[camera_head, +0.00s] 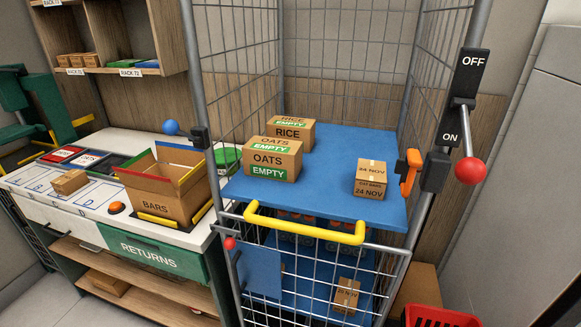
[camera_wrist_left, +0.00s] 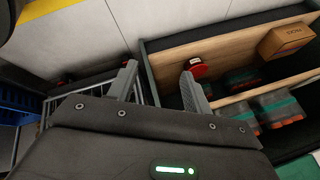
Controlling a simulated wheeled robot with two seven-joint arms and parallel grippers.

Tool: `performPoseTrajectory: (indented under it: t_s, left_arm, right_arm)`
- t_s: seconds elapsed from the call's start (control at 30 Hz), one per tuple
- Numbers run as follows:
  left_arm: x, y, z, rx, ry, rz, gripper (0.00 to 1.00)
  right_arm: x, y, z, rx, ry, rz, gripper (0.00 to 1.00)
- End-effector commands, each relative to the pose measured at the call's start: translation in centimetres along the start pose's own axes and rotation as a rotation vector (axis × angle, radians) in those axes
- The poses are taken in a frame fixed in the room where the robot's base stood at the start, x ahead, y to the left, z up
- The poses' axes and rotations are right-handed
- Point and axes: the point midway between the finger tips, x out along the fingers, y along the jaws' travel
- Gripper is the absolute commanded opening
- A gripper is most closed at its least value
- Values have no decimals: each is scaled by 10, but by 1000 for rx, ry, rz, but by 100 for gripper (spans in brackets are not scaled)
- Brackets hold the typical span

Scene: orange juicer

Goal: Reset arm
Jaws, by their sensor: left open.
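My left gripper (camera_wrist_left: 160,82) shows in the left wrist view. Its two grey fingers are apart and nothing is between them. Beyond the fingers are a light floor and a wooden shelf unit (camera_wrist_left: 200,50) with a red round object (camera_wrist_left: 196,68) near the right fingertip; I cannot tell if they touch. Neither gripper shows in the head view. There, a wire cage trolley holds a blue shelf (camera_head: 330,190) with an OATS box (camera_head: 270,160), a RICE box (camera_head: 295,130) and small 24 NOV boxes (camera_head: 370,180).
A lever with a red knob (camera_head: 470,171) sits by an OFF/ON plate at right. A yellow handle (camera_head: 305,228) crosses the cage front. An open BARS box (camera_head: 165,190) stands on the left bench. A red crate (camera_head: 440,317) is low at right. Floor is clear at lower left.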

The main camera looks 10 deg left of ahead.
Motion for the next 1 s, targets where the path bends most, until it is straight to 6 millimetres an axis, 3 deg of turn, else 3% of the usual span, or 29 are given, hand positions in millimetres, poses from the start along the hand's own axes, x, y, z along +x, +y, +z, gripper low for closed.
performPoseTrajectory:
  t_s: [0.03, 0.1, 0.2, 0.3, 0.4, 0.6, 1.0]
  left_arm:
    - [2, 36, 28, -57, -77, 43, 50]
    - [-1, 81, 60, -120, -173, 96, 50]
    - [-11, 143, 90, -180, -279, 168, 50]
    - [-22, 194, 103, -212, -340, 229, 50]
    - [-29, 230, 100, -237, -359, 268, 50]
    - [-30, 251, 84, -256, -345, 292, 50]
    - [-30, 251, 83, -255, -343, 291, 50]
  right_arm:
    - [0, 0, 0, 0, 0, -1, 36]
    - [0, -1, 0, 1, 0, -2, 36]
    - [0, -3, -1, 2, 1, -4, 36]
    - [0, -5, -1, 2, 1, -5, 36]
    - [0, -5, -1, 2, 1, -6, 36]
    - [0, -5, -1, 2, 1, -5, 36]
    - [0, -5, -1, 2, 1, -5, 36]
